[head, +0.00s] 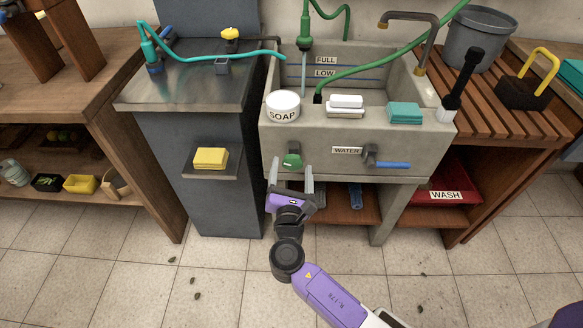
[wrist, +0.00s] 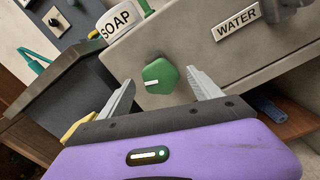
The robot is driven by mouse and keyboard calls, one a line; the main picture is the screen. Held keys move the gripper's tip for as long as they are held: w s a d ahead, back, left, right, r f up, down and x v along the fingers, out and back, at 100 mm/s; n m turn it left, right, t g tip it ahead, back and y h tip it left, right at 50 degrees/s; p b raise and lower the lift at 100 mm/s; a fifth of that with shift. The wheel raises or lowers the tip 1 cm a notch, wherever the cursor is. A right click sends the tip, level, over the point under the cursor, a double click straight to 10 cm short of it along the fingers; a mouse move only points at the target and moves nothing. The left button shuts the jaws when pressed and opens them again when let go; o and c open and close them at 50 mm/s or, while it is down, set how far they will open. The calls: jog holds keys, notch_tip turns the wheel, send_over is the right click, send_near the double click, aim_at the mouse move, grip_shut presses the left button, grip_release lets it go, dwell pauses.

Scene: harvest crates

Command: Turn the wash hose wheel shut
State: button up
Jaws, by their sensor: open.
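The green wheel (head: 292,160) sits on the front face of the grey wash sink, below the soap tub. In the wrist view the green wheel (wrist: 160,76) has a white mark on it and shows between my fingers. My gripper (head: 292,172) is open in front of and slightly below the wheel. In the wrist view my gripper (wrist: 163,84) has one finger on each side of the wheel, with gaps visible on both sides. Green hoses (head: 375,68) hang over the basin, and water runs from the nozzle (head: 304,42).
The sink (head: 437,135) has a WATER label (head: 347,150) and a blue lever (head: 392,165) right of the wheel. A soap tub (head: 283,105) stands on its rim above. A yellow sponge (head: 211,158) lies on a shelf to the left. The floor in front is mostly clear.

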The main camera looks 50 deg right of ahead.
jog(key=shift+w+d, duration=0.35)
jog(key=shift+d, duration=0.15)
jog(key=c, duration=1.4)
jog(key=shift+o, duration=0.2)
